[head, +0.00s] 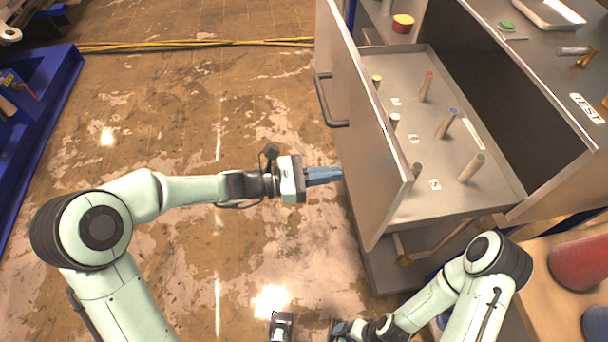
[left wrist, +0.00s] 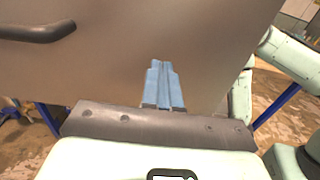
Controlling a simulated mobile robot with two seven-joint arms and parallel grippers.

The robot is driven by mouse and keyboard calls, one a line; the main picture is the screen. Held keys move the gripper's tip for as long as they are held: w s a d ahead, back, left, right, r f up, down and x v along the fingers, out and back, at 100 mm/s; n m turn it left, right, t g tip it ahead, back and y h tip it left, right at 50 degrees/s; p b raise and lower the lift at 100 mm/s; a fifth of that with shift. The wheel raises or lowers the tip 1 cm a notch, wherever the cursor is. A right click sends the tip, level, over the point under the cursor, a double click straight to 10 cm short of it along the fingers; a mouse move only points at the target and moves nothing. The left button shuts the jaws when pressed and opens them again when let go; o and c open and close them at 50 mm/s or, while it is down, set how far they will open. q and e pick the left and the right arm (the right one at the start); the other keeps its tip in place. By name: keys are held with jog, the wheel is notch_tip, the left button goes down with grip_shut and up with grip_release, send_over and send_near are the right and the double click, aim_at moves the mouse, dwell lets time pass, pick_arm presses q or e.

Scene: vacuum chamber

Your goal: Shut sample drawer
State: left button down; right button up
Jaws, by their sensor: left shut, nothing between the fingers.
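The sample drawer (head: 355,125) is pulled well out of the grey cabinet in the head view. It holds several upright tubes with coloured caps and numbered labels. Its dark handle (head: 328,103) is on the front panel, and the handle also shows at the upper left of the left wrist view (left wrist: 38,31). My left gripper (head: 341,174) is shut and empty, its blue fingers at the drawer's front panel, toward the near end from the handle. I cannot tell whether the tips touch the panel. My right gripper (head: 308,330) is low at the bottom edge of the head view, partly cut off.
The cabinet top (head: 535,50) carries a tray, a green-topped item and a TEST label. A wooden surface with a red cylinder (head: 582,264) stands at the lower right. A blue frame (head: 45,110) is at the left. The floor before the drawer is open; yellow cables cross farther back.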

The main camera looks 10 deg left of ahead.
aim_at(360, 170)
pick_arm(q)
jog(key=shift+x, duration=1.95)
pick_arm(e)
jog(key=shift+w, duration=0.1)
